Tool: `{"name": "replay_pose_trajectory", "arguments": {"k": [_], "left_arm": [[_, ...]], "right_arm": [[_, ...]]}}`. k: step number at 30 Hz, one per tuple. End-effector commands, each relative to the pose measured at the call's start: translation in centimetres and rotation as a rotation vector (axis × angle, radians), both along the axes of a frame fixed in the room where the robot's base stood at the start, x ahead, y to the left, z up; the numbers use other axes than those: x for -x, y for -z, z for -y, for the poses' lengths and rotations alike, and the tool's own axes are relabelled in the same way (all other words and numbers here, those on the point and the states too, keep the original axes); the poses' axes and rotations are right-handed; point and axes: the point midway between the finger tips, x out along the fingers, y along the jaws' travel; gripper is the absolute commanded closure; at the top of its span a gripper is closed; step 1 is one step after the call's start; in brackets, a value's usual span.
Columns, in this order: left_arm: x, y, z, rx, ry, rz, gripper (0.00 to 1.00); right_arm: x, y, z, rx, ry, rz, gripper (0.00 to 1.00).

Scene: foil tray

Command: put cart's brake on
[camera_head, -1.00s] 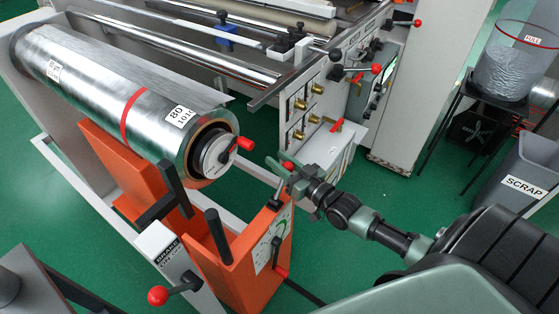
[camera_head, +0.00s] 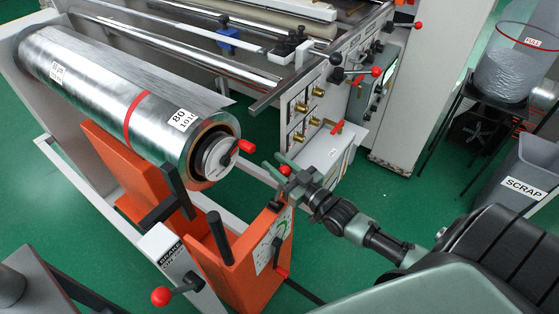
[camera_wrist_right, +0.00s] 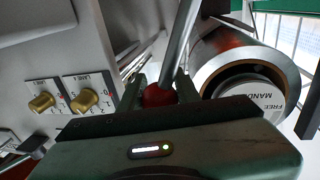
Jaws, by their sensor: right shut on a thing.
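The orange cart (camera_head: 245,265) stands under the foil roll (camera_head: 100,95). A white box marked BRAKE ON OFF (camera_head: 160,243) is at its front left, with a dark lever ending in a red ball knob (camera_head: 161,296) that sticks out to the left. My right gripper (camera_head: 279,170) is at the cart's right side, well away from that knob. It is shut on another red ball (camera_wrist_right: 158,95), which sits between the fingers in the right wrist view with a metal rod (camera_wrist_right: 180,40) running up from it. Where that rod is fixed is unclear. My left gripper is out of view.
The roll's end with a red-handled mandrel (camera_head: 218,158) is left of my right gripper. The machine panel with brass knobs (camera_head: 312,105) stands behind it. A scrap bin (camera_head: 520,175) is at the right.

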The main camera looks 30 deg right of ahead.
Motion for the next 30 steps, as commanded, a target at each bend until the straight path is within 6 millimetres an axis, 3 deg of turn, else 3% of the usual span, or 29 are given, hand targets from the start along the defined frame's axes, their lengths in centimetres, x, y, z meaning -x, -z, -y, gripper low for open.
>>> {"name": "replay_pose_trajectory", "arguments": {"k": [12,30], "left_arm": [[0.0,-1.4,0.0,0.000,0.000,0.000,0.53],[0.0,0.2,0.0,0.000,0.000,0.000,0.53]], "right_arm": [[1.7,-1.2,-4.1,0.356,0.000,0.149,1.00],[3.9,0.1,-9.3,0.821,-0.001,0.341,1.00]]}}
